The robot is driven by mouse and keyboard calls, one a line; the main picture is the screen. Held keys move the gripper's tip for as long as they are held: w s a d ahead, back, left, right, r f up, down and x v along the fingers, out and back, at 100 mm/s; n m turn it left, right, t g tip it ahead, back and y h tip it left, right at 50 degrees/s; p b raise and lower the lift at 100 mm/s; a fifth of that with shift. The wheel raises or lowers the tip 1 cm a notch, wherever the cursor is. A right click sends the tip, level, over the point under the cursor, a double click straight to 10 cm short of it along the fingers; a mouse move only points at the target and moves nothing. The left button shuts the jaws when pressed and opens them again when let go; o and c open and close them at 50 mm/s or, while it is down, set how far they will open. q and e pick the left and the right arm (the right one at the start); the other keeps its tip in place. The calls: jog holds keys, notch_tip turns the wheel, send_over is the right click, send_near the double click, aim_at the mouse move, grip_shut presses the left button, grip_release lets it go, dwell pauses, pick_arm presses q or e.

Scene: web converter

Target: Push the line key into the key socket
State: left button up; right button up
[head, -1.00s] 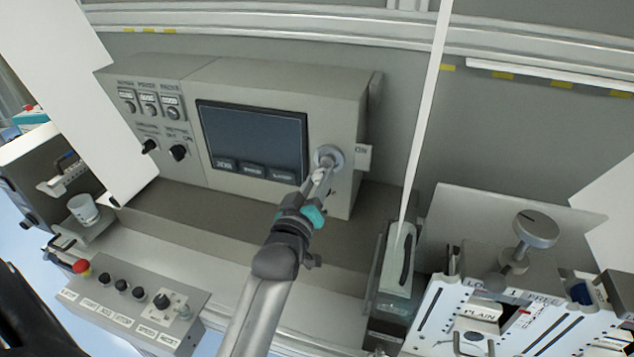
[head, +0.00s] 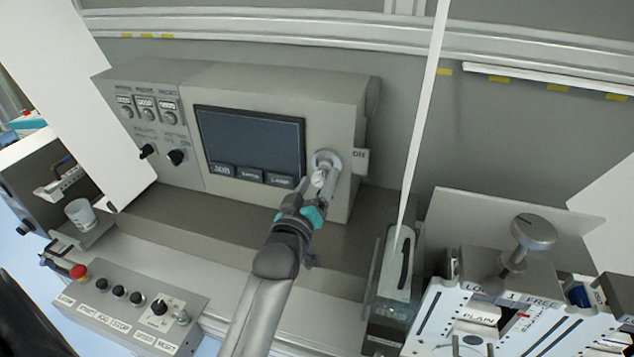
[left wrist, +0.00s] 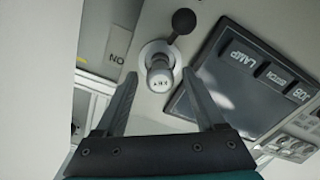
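The line key (head: 321,178) is a light grey cylinder. It stands out from the round key socket (head: 328,159) at the right of the console's front. In the left wrist view the end of the line key (left wrist: 161,80) reads "KEY", and the ring of the key socket (left wrist: 157,52) shows behind it. How deep the key sits I cannot tell. My left gripper (head: 306,200) is just in front of the key. In the left wrist view the left gripper (left wrist: 160,86) is open, with one finger on each side of the key and gaps between. My right gripper is not in view.
The screen (head: 250,145) is beside the socket. A black ball knob (left wrist: 184,21) stands close to the socket. A label plate (head: 361,161) sticks out at the console's right edge. A lower button panel (head: 130,310) and a grey clamp knob (head: 533,232) flank my arm.

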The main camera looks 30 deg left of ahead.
pick_arm(q)
jog(key=shift+s+d+p, duration=0.15)
jog(key=shift+s+p, duration=0.2)
jog(key=shift+s, duration=0.15)
jog(key=p+v, duration=0.5)
jog(key=v, duration=0.9)
jog(key=shift+s, duration=0.15)
jog(key=shift+f, duration=0.1)
